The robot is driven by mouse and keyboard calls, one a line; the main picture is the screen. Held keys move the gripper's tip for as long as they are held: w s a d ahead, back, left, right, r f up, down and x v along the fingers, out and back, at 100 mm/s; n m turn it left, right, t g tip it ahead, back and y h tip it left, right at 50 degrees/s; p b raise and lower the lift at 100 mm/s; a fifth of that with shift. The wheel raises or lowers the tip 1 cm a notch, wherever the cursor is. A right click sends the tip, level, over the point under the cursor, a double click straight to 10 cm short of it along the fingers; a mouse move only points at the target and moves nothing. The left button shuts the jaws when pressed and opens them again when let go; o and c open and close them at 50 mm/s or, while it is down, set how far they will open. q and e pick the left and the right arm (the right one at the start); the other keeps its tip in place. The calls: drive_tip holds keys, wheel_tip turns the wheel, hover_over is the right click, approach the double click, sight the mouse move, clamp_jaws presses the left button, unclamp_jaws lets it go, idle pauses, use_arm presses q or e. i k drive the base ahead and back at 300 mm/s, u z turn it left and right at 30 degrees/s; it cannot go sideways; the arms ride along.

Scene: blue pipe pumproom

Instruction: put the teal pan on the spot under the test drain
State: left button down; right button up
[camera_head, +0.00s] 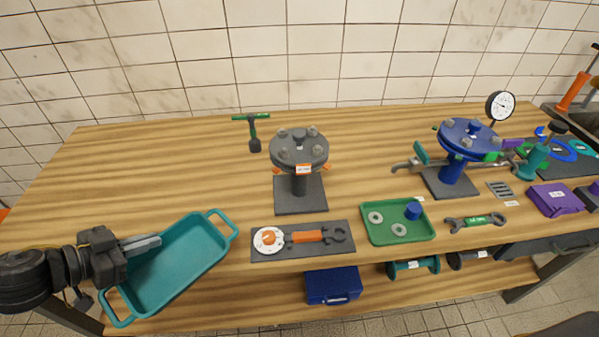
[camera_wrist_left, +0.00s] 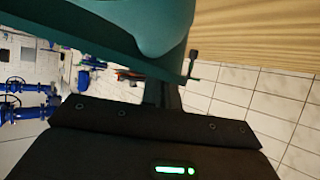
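The teal pan (camera_head: 178,266) is at the left front of the bench, an empty rectangular pan with a loop handle at each end. Its near end reaches past the bench's front edge; I cannot tell if it rests on wood. My left gripper (camera_head: 150,242) is at the pan's left long rim, its fingers close together and seemingly shut on the wall. The pan (camera_wrist_left: 130,30) fills the top of the left wrist view, close to the gripper. A grey pipe with a teal lever (camera_head: 421,153), possibly the test drain, sticks out left of the blue flanged stand (camera_head: 452,172). My right gripper is not in view.
A grey flanged stand (camera_head: 299,150) is mid-bench. In front are a dark mat (camera_head: 340,250) with an orange-handled wrench and a green tray (camera_head: 377,236) with rings. A green-handled wrench (camera_head: 475,221), a grate (camera_head: 500,189) and a purple case (camera_head: 553,200) are at right. The back left is clear.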

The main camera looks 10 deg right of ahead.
sight(369, 181)
drive_tip(key=z, duration=0.4)
drive_tip(key=k, duration=0.9)
drive_tip(key=z, duration=0.65)
drive_tip(key=i, duration=0.9)
